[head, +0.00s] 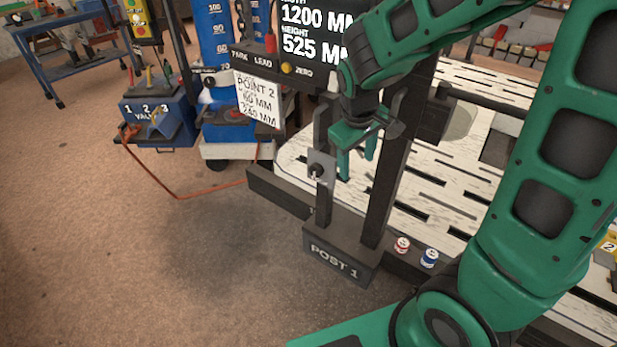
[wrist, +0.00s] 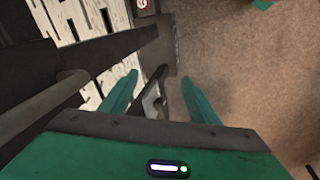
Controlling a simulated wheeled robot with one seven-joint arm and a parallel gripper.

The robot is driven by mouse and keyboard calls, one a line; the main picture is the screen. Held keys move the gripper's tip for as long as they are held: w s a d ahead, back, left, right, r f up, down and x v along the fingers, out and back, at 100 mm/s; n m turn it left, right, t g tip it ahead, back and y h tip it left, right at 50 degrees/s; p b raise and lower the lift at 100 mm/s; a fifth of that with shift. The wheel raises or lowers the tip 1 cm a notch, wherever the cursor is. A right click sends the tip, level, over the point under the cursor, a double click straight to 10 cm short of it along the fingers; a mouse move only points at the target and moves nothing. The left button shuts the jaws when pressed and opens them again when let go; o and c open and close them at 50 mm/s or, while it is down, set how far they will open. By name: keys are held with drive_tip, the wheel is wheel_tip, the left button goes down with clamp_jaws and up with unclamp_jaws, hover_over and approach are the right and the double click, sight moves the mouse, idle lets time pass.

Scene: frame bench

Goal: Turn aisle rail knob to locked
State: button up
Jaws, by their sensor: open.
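A dark round knob (head: 316,170) with a pale tip sits on a small grey plate (head: 319,158), fixed to the left upright of the black stand marked POST 1 (head: 338,262). No locked or unlocked marking is readable on it. My green gripper (head: 357,166) points downward just right of the plate, close to the uprights, with its fingers apart and nothing held. In the wrist view, the open fingers (wrist: 158,78) have a dark upright with a grey plate (wrist: 151,102) showing between them. The knob itself cannot be made out clearly there, and contact cannot be told.
The second upright (head: 390,185) stands right of my gripper. A display (head: 315,32) and a POINT 2 card (head: 257,99) are behind.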

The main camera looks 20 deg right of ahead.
drive_tip(key=w+a+f+n+g+h, duration=0.15)
drive_tip(key=w+f+n+h, duration=0.3)
drive_tip(key=f, duration=0.45)
drive_tip(key=n+t+h, duration=0.8)
drive_tip(key=n+t, duration=0.2)
drive_tip(key=n, duration=0.5)
approach(314, 173)
drive_tip(key=x, duration=0.8)
drive_tip(key=shift+w+d+f, duration=0.1)
drive_tip(key=shift+w+d, duration=0.1)
drive_tip(key=shift+d, duration=0.1)
